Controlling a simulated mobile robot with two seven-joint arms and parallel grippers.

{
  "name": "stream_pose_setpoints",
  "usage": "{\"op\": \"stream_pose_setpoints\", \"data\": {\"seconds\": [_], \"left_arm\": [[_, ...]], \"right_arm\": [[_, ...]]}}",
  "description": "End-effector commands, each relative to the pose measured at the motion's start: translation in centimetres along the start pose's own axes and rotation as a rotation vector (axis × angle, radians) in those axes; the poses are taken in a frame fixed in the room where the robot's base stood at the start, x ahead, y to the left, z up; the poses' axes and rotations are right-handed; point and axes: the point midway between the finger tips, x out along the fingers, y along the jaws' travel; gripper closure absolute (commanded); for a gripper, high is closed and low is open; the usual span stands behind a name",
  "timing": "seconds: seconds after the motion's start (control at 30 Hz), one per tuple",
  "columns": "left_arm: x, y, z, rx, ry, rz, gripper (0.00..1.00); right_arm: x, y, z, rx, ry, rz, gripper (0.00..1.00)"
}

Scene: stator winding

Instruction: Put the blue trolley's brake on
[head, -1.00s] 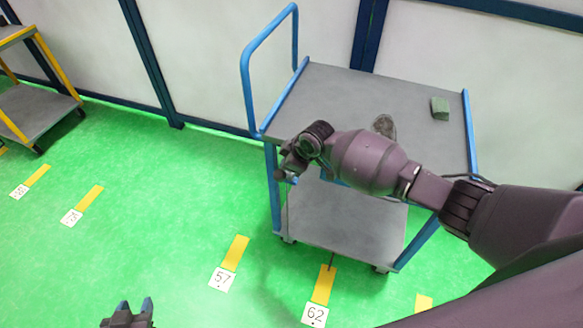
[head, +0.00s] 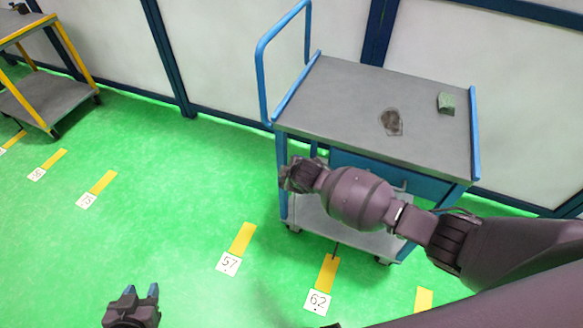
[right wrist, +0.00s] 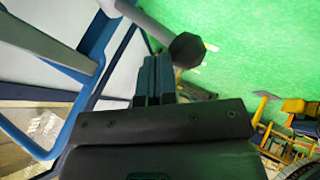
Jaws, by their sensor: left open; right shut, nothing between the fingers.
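The blue trolley (head: 470,128) has a grey top, a grey lower shelf and a blue push handle (head: 262,75) on its left. A thin dark rod (head: 335,251) sticks out at its lower front edge. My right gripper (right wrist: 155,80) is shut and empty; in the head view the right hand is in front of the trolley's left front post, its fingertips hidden. In the right wrist view a grey rod with a dark knob (right wrist: 187,48) is just beyond the fingertips; touching cannot be told. My left gripper (head: 141,290) is open and empty above the floor.
A dark lump (head: 391,122) and a green block (head: 446,103) lie on the trolley's top. A yellow-framed trolley (head: 45,100) stands at the far left. Yellow floor strips and number cards, including 62 (head: 318,302), lie in front. The green floor between is clear.

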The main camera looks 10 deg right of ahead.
Motion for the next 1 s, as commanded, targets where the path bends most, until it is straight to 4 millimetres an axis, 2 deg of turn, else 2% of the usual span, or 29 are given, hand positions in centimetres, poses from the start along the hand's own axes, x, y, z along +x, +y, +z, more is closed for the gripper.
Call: {"op": "stream_pose_setpoints", "data": {"seconds": [0.73, 1.0], "left_arm": [[-0.4, 0.0, 0.5, -0.003, -0.011, -0.002, 0.57], [-0.6, -0.1, -0.2, -0.003, -0.008, -0.001, 0.57]], "right_arm": [[0.5, -1.4, 0.4, 0.001, -0.006, -0.01, 1.0], [0.0, -1.2, 0.3, 0.001, -0.006, -0.012, 1.0]]}}
